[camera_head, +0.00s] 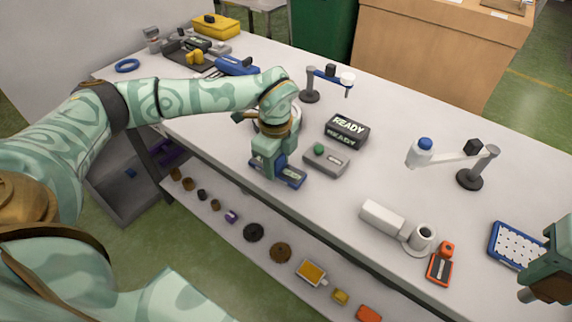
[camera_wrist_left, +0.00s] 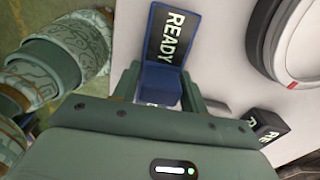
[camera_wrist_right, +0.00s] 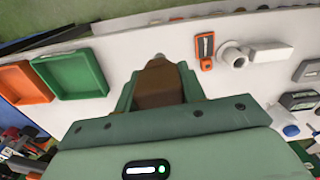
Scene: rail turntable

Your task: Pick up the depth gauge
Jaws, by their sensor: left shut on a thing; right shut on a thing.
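No label marks the depth gauge, so I cannot tell which thing it is. My left gripper (camera_head: 272,170) is shut on a dark blue block (camera_wrist_left: 160,83) that carries a dark panel reading "READY"; this blue device (camera_head: 292,178) is at the table's front edge. Whether it touches the table is unclear. My right gripper (camera_wrist_right: 158,98), at the right edge of the head view, is shut on a brown block (camera_wrist_right: 157,82) with a silver tip. An orange and black instrument (camera_head: 440,264) lies on the table left of my right gripper; it also shows in the right wrist view (camera_wrist_right: 204,48).
A white fixture with a cup (camera_head: 420,237), a grey box with a green button (camera_head: 326,160) and a READY display (camera_head: 347,130) stand on the table (camera_head: 400,120). A lamp-like arm (camera_head: 468,178) and a blue-rimmed tray (camera_head: 512,245) are at right. Small parts lie on a lower shelf.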

